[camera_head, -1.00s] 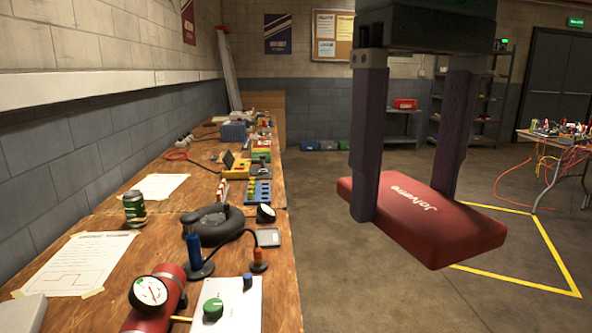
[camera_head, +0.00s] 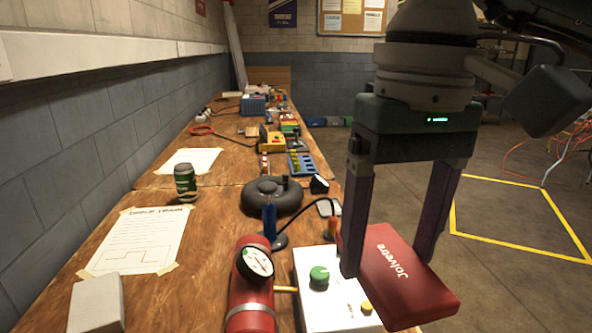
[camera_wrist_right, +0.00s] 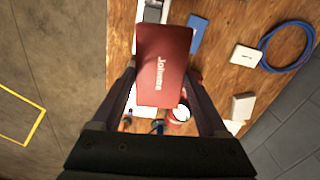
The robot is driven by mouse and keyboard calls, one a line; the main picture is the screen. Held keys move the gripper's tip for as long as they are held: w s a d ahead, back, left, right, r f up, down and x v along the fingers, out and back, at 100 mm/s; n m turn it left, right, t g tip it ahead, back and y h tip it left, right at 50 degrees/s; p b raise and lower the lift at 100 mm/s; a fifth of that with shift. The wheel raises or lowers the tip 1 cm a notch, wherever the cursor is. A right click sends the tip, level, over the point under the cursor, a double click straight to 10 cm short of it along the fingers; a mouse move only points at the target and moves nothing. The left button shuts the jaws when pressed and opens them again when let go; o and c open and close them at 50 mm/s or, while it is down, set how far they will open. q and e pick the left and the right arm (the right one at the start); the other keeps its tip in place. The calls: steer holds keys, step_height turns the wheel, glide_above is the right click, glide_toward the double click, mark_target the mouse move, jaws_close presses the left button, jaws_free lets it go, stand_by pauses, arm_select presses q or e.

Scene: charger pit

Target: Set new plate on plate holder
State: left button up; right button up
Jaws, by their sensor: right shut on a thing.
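My right gripper (camera_head: 388,262) is shut on a flat red slab (camera_head: 415,290) with white lettering, perhaps the new plate. One finger is at each side of the slab. It is held in the air over the right edge of the workbench, near a white box with a green knob (camera_head: 319,275), and partly covers the view of that box. In the right wrist view, the red slab (camera_wrist_right: 163,62) sits between the two fingers, with the bench behind it. I cannot make out a plate holder. My left gripper is not in view.
The wooden workbench (camera_head: 150,290) holds a red cylinder with a gauge (camera_head: 250,295), a black ring-shaped object (camera_head: 270,196), a green can (camera_head: 185,182) and a taped paper (camera_head: 140,240). A grey wall runs along its left. Open floor with yellow lines (camera_head: 520,256) lies right.

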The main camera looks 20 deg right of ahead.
arm_select(q)
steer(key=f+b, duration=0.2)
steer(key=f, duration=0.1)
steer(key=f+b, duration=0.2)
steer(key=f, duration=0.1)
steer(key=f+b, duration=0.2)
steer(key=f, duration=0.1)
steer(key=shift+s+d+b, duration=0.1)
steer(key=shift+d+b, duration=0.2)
steer(key=shift+b, duration=0.05)
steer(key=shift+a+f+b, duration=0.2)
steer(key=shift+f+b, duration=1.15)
steer(key=shift+b, duration=0.05)
arm_select(e)
steer(key=shift+m, duration=0.7)
steer(key=shift+s+d+f, duration=0.3)
steer(key=shift+d+f, duration=0.05)
steer(key=shift+f, duration=3.05)
steer(key=shift+s+d+f, duration=0.35)
steer(key=shift+d+f, duration=0.05)
steer(key=shift+f, duration=3)
steer(key=shift+s+d+f, duration=0.3)
steer(key=shift+d+f, duration=0.05)
steer(key=shift+f, duration=3.05)
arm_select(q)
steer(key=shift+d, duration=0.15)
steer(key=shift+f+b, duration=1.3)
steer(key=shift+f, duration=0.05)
arm_select(e)
steer(key=shift+f, duration=1.35)
